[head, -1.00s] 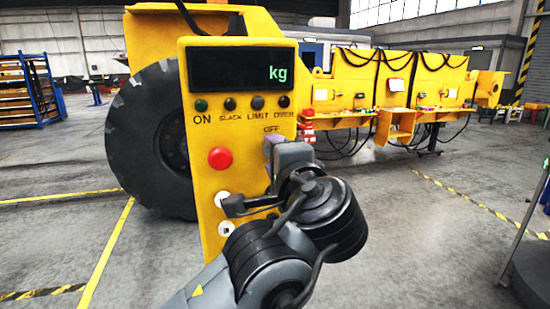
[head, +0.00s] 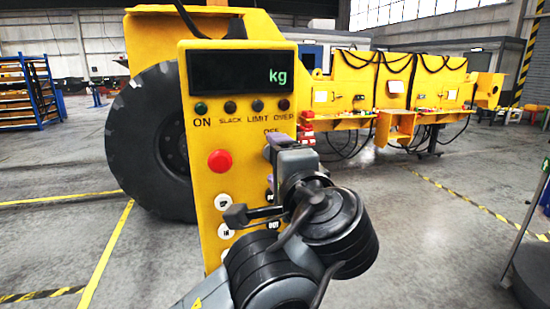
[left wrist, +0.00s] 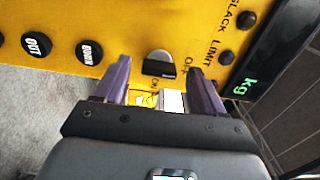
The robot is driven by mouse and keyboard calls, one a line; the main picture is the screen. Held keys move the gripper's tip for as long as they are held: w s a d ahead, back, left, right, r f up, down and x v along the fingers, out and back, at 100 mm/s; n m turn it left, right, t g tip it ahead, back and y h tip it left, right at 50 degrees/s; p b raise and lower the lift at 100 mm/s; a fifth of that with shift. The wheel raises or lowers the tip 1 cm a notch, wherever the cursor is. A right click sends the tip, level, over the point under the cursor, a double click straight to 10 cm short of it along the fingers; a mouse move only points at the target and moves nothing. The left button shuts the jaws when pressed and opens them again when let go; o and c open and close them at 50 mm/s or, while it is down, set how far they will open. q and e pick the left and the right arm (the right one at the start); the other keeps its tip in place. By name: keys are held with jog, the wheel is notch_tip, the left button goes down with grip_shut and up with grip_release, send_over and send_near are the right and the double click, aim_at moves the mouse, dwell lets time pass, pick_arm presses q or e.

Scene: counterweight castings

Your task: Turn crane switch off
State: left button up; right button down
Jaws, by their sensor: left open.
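The yellow crane control panel (head: 207,140) stands upright in front of me, with a dark display reading "kg". My left gripper (head: 271,147) is open at the panel's right side. In the left wrist view its two purple fingers (left wrist: 158,76) are spread on either side of the switch, with space visible to each side of it. My right gripper is out of view.
A red button (head: 220,161) is on the panel's left side. Black and white push buttons sit lower, including OUT (left wrist: 37,45) and DOWN (left wrist: 89,52). A large tyre (head: 150,145) stands behind the panel. Yellow machinery (head: 400,95) is at the right.

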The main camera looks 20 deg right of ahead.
pick_arm(q)
jog(key=s, duration=0.9)
jog(key=shift+a+p, duration=0.35)
jog(key=shift+p, duration=0.05)
jog(key=shift+f, duration=0.1)
